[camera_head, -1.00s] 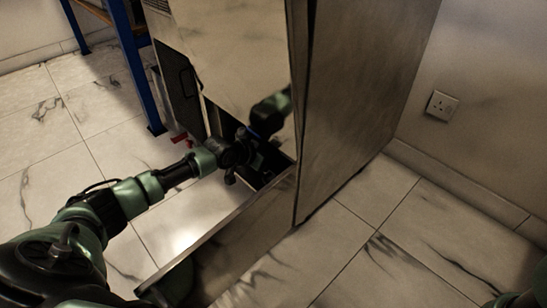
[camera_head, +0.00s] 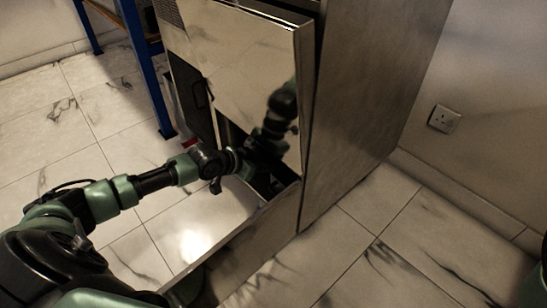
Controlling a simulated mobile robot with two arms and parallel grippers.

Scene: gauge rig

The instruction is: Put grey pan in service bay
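My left arm comes in from the left, and its dark gripper (camera_head: 262,160) is at a dark opening (camera_head: 262,185) low in the metal cabinet. The fingers merge with the shadow, so I cannot tell whether they are open, shut or holding anything. I cannot make out a grey pan, nor say for sure which opening is the service bay. My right gripper is out of view; only a green part of mine shows at the right edge.
A mirror-like cabinet panel (camera_head: 240,70) above the opening reflects my arm. A low metal panel (camera_head: 245,245) juts toward me from the cabinet. A blue-legged table (camera_head: 146,75) stands back left. A wall socket (camera_head: 443,119) is at right. The tiled floor at front right is clear.

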